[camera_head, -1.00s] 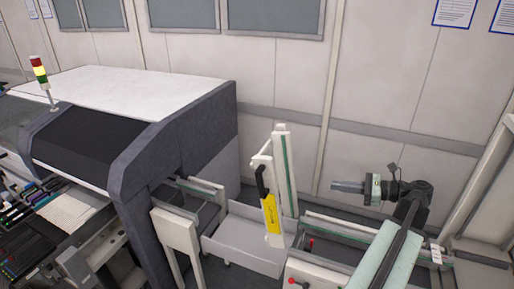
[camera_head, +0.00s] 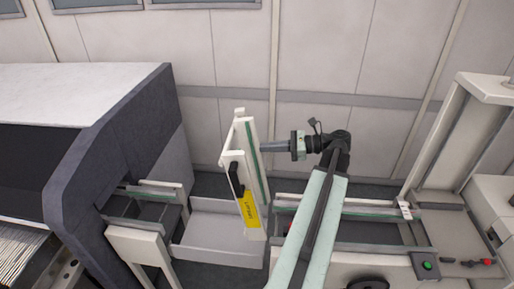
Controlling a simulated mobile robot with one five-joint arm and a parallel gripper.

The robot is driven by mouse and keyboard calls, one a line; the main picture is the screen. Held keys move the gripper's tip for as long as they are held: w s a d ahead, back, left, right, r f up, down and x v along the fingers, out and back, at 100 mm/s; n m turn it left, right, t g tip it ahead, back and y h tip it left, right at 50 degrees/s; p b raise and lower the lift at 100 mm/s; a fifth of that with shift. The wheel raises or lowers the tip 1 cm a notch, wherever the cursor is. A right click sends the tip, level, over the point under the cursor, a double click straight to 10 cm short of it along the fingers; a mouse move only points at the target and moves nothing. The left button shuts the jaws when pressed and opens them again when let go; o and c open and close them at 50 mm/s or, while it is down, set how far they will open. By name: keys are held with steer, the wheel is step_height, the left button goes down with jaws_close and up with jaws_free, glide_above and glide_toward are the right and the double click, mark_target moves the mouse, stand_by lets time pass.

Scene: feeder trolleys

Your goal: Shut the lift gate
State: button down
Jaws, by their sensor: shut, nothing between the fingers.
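The lift gate (camera_head: 230,170) is a pale raised frame with a black handle and a yellow label (camera_head: 249,209) whose lettering is hard to read. It stands up beside a pale panel with a green strip (camera_head: 254,160), between the machine on the left and the conveyor section on the right. My gripper (camera_head: 264,147) is shut and empty. It points left, with its tip at the right side of the green-striped panel, near the gate's upper part. I cannot tell whether the tip touches the panel. The handle is on the far side of the gate from my gripper.
A grey tray-like channel (camera_head: 205,245) lies below the gate. The dark-sided machine (camera_head: 120,135) stands left. A conveyor section (camera_head: 375,209) runs to the right, and a tall white frame (camera_head: 440,140) stands beyond it. The wall is close behind.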

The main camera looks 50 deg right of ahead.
steer(key=b+x, duration=0.1)
steer(key=x, duration=1)
steer(key=shift+w+a+b, duration=0.2)
steer(key=shift+a+b, duration=0.05)
steer(key=shift+b, duration=0.1)
steer(key=shift+f, duration=0.15)
